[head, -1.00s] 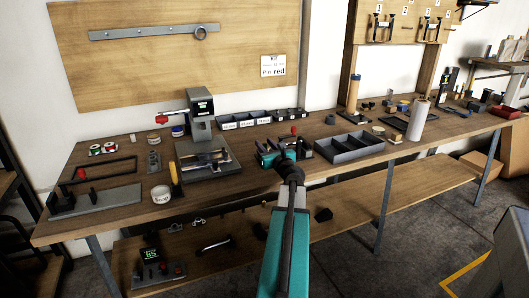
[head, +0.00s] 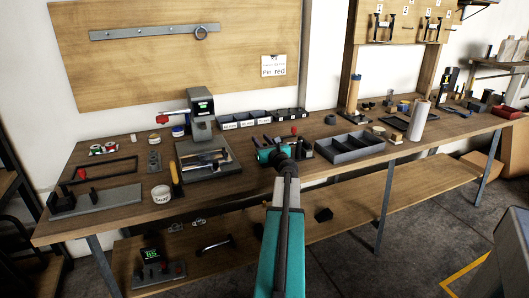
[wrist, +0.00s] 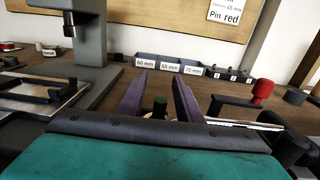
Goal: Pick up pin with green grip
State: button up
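My gripper (wrist: 159,92) is open, with one dark finger on each side of the green grip and a visible gap on both sides. In the head view my gripper (head: 268,139) is over the middle of the workbench, where my arm hides the pin.
Labelled bins (wrist: 169,70) stand behind the gripper. A red-knobbed fixture (wrist: 262,92) is close on the right. A press-like grey machine (head: 200,120) stands left. An empty divided black tray (head: 349,147) lies right.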

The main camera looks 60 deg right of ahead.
grip_shut()
dwell(0.3)
notch_tip(320, 180, up, 10)
jog(key=p, duration=0.2)
dwell(0.5)
dwell(0.4)
